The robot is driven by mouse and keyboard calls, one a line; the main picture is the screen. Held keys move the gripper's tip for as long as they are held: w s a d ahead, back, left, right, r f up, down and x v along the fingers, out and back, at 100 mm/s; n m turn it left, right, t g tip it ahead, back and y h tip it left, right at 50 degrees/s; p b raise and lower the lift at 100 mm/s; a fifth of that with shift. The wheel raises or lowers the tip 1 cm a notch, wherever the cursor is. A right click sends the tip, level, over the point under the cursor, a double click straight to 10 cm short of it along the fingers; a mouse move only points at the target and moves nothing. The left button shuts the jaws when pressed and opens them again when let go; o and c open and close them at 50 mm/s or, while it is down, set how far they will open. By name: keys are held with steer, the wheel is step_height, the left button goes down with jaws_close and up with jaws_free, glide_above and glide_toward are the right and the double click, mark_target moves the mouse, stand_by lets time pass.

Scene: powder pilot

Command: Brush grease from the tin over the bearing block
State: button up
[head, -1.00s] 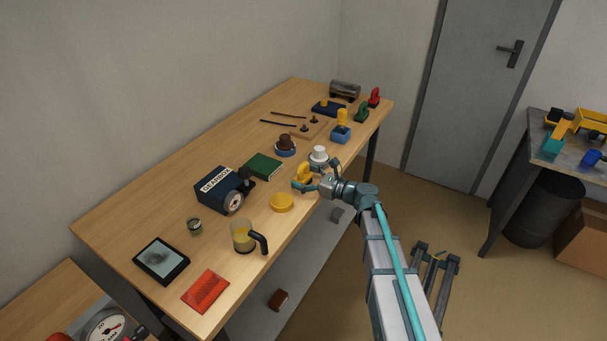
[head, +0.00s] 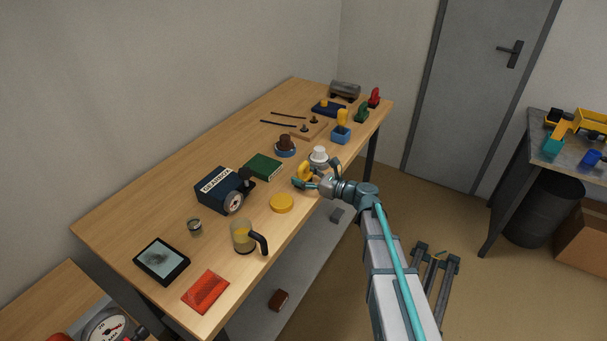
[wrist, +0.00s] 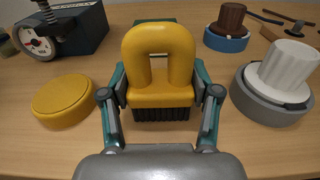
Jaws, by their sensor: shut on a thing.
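My gripper (wrist: 160,100) is shut on a brush with a yellow looped handle (wrist: 158,45) and short dark bristles (wrist: 160,113). The brush is upright, bristles down, at or just above the table; contact cannot be told. In the head view the yellow brush (head: 304,172) shows near the table's front edge. A flat round yellow piece (head: 281,203), also left of the brush in the wrist view (wrist: 64,98), may be a tin or lid. A small dark jar (head: 195,226) stands farther left. I cannot tell which thing is the bearing block.
A grey round base with a white knob (wrist: 285,75) stands close right of the brush. A brown-topped blue piece (head: 285,145) is behind.

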mark_target(306, 166)
steer(key=shift+r+p, duration=1.35)
steer(key=shift+r, duration=1)
